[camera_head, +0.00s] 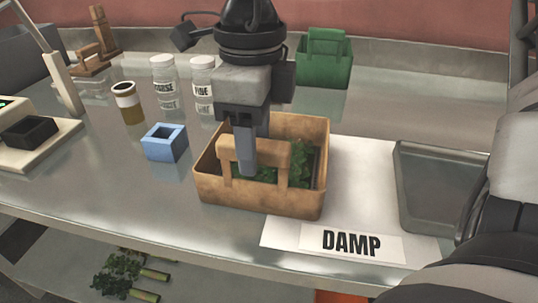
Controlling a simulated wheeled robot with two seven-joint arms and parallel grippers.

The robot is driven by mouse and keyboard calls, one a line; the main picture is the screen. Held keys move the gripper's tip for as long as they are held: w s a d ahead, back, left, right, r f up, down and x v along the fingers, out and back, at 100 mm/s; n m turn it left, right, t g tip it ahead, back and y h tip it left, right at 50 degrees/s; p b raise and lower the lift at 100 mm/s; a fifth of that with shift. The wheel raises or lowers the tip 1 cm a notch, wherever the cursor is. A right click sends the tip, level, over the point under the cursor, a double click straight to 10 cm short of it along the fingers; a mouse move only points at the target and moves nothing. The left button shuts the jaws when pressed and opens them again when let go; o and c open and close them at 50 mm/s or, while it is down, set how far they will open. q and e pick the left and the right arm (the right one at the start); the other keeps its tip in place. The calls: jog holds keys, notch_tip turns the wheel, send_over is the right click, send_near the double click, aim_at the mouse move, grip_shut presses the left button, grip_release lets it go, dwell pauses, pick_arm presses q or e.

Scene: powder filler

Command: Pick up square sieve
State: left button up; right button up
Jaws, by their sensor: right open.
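A tan, square-sided open box with a raised handle (207,189) stands on the counter, with green leafy matter inside. No part is clearly marked as a sieve; the tan box and a small blue square open frame (157,149) to its left are the square-shaped things near me. My right gripper (250,165) points straight down over the tan box at its handle bar. One finger shows in front of the bar; the other is mostly hidden behind it. The jaws are open, and I cannot tell whether they touch the handle. My left gripper is not in view.
A white sheet with a DAMP label (351,244) and a grey tray (410,195) lie to the right. A green handled box (323,72), labelled jars (163,75) and a brown-filled jar (129,105) stand behind. A scale-like device (35,150) is at left.

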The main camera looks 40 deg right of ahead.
aim_at(290, 179)
jog(key=shift+w+f, duration=0.1)
jog(key=shift+f, duration=1.35)
grip_shut()
